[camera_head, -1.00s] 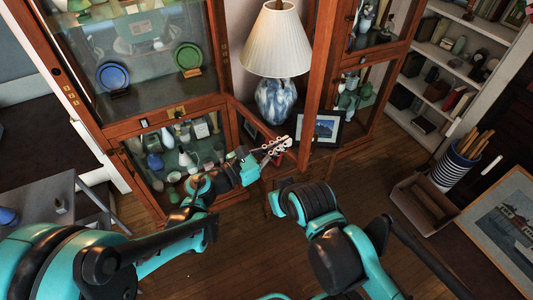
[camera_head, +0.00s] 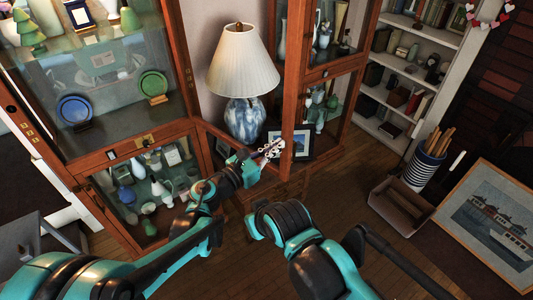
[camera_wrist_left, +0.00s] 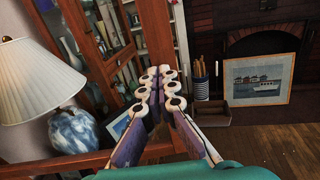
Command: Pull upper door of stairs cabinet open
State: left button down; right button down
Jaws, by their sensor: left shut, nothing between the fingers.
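A wooden cabinet with glass doors stands at the left in the head view. I cannot tell which is the stairs cabinet. My right gripper is out of view.
A lamp (camera_head: 243,62) and a framed picture (camera_head: 300,140) stand on the low section. A box (camera_head: 402,205), a striped holder of rolls (camera_head: 425,168) and a large framed picture (camera_head: 488,225) are at the right. A grey stand (camera_head: 30,240) is at lower left. Some wooden floor is open.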

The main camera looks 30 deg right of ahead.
pick_arm(q)
jog(key=x, duration=0.9)
jog(key=shift+w+d, duration=0.3)
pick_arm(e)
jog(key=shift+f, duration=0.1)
pick_arm(q)
jog(key=shift+f, duration=0.1)
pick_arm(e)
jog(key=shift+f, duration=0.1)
